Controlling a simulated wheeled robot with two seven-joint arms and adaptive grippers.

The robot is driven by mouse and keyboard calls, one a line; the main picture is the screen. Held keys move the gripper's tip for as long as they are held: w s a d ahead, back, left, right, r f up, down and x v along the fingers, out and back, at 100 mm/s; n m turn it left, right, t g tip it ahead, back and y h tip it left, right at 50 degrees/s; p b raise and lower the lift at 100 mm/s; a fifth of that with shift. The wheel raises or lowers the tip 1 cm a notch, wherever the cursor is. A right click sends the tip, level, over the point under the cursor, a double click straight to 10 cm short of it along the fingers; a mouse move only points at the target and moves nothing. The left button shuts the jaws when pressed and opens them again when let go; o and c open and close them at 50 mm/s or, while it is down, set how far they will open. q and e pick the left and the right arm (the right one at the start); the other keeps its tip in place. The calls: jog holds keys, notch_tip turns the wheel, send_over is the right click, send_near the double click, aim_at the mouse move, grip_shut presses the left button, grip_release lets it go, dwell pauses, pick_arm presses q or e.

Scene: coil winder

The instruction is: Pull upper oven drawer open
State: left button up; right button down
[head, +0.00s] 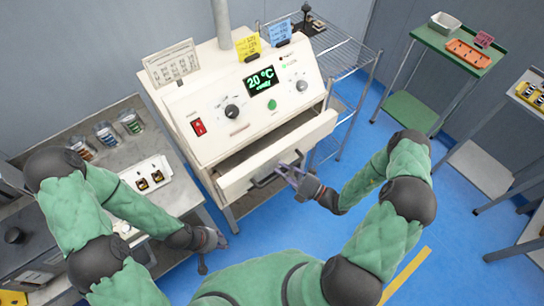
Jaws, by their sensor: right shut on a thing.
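The oven (240,95) stands in the middle of the head view, with a green display reading 20 °C. Its upper drawer (300,146) is partly out, and a dark gap shows behind its cream front. A dark bar handle (264,182) runs along the drawer front. My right gripper (287,172) is at the handle and is shut on it. My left gripper (204,262) hangs low at the left, beside the bench and away from the drawer. Its fingers are small and dark, and I cannot tell whether they are open.
A grey bench (180,196) with jars and a white tray (147,176) is at the left. A wire rack (345,55) stands behind the oven at the right. A green cart (440,40) and another table are further right.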

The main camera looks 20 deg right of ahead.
jog(key=s+d, duration=0.4)
jog(key=s, duration=0.7)
jog(key=s+d+p, duration=0.1)
jog(key=s+d, duration=0.3)
jog(key=s, duration=0.7)
jog(key=shift+d, duration=0.1)
jog(key=c, duration=1)
grip_release()
jog(key=shift+c, duration=0.2)
jog(key=v, duration=1.2)
jog(key=shift+f, duration=0.1)
